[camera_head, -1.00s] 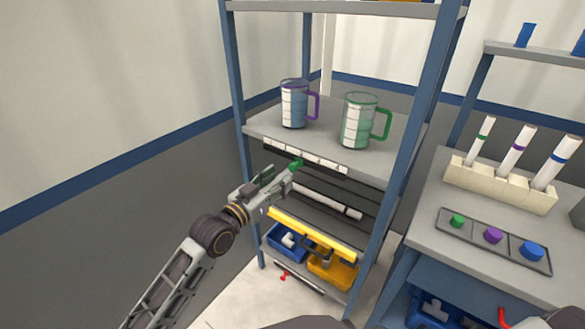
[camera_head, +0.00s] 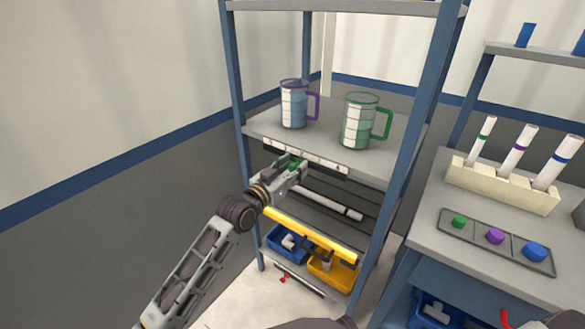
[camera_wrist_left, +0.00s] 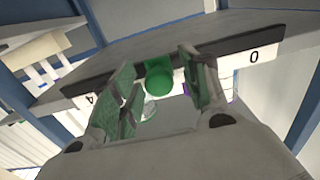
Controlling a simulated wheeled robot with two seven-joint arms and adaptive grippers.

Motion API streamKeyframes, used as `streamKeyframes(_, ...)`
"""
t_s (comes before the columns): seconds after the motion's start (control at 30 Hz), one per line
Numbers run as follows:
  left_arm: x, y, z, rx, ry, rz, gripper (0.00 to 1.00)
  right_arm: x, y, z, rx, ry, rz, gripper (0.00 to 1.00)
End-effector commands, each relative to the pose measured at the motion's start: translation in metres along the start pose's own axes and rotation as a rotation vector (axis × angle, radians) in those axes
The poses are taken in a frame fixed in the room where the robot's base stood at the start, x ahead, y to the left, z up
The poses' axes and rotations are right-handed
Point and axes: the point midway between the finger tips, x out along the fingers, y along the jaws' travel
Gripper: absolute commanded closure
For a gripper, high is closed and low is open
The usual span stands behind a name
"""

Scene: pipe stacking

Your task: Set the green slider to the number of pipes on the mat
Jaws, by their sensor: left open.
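The green slider knob (camera_wrist_left: 158,78) sits on the number strip along the shelf's front edge. In the left wrist view it lies between the two fingers of my left gripper (camera_wrist_left: 160,95), with a gap visible on each side. The strip (camera_wrist_left: 262,57) shows a 0 at its right end and a 4 at the left; numbers between are covered. In the head view my left gripper (camera_head: 291,172) is open at the strip and partly hides the slider (camera_head: 297,163). A white pipe (camera_head: 333,205) with dark bands lies on the shelf below, partly hidden by the gripper.
Two measuring mugs, purple-handled (camera_head: 294,105) and green-handled (camera_head: 358,122), stand on the shelf above the strip. A yellow bar (camera_head: 310,236) and blue and yellow bins (camera_head: 335,275) are lower down. Blue posts (camera_head: 408,130) flank the shelves. A button panel (camera_head: 495,240) lies at right.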

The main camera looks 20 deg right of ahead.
Motion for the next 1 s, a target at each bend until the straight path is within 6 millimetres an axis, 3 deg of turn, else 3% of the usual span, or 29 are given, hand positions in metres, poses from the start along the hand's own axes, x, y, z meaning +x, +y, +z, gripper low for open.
streamKeyframes(0.23,0.0002,0.0002,-0.0003,0.0,0.0,0.0,0.54,0.0009,-0.001,0.0043,0.0,-0.007,-0.002,1.0)
streamKeyframes(0.6,0.0,0.0001,-0.0002,-0.001,0.0,0.0,1.0,0.0016,-0.0012,0.0049,0.001,-0.007,-0.002,1.0)
streamKeyframes(1.0,0.0,-0.0066,-0.0006,0.002,0.0,0.0,1.0,0.0019,-0.0009,0.0044,0.001,-0.004,-0.001,1.0)
